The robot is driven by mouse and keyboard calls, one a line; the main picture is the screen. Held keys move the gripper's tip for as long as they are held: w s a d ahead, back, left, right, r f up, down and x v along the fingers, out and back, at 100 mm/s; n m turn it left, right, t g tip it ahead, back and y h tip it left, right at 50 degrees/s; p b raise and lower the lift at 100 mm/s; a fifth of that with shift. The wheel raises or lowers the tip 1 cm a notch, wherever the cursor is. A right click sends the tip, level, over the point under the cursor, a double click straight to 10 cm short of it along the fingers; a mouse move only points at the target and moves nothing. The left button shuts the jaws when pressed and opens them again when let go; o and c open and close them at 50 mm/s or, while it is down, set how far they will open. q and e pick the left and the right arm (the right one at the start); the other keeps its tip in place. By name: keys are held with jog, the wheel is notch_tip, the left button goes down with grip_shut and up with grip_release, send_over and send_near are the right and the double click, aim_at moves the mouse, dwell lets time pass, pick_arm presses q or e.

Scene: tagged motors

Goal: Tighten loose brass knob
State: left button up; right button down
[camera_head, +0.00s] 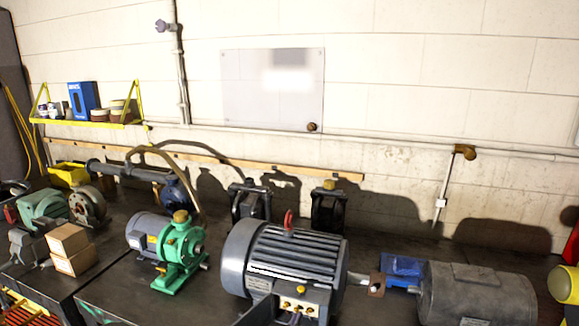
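Several brass-coloured knobs or caps show, and I cannot tell which is loose. A brownish knob (312,127) sits at the lower right corner of the clear panel (250,95) on the wall. A brass cap (181,216) tops the green pump (183,245). Another brass piece (329,185) tops a black fitting (328,210) behind the large grey motor (290,262). A bigger brass-brown knob (465,152) is on the wall pipe. I make out neither of my grippers, and nothing visibly touches these knobs.
The dark bench (120,285) is crowded. Two stacked cardboard boxes (69,249) stand at the left. A dark grey motor (476,294), a blue item (403,266) and a brown square tag (376,284) are at the right. A yellow shelf (95,123) hangs on the wall.

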jog(key=shift+w+a+r, duration=0.1)
jog(key=shift+a+r, duration=0.1)
dwell(0.5)
jog(key=shift+w+a+r+p, duration=0.2)
jog(key=shift+w+a+p, duration=0.15)
jog(key=shift+a+p, duration=0.25)
jog(key=shift+a, duration=0.1)
jog(key=shift+f, duration=0.35)
jog(key=p+v, duration=0.1)
jog(key=v, duration=0.5)
jog(key=shift+f, duration=0.2)
jog(key=shift+s, duration=0.1)
